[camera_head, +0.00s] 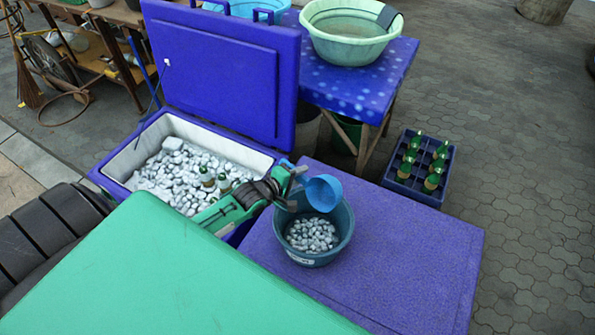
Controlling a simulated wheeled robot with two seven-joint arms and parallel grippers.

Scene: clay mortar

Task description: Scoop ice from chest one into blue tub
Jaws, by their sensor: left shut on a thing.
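My left gripper (284,184) is shut on a blue scoop (324,192) and holds it over the blue tub (346,235). The scoop's bowl is tilted and I cannot see ice in it. The tub stands on the closed purple lid of a second chest (400,264) and holds a heap of ice (312,235). The open ice chest (120,166) is at left with its purple lid (222,70) raised. My right gripper is not in view.
A blue table (390,75) behind bears a pale green basin (346,45). A purple crate of green bottles (437,203) stands on the paving at right. A wooden bench (110,75) is at back left. Paving at far right is clear.

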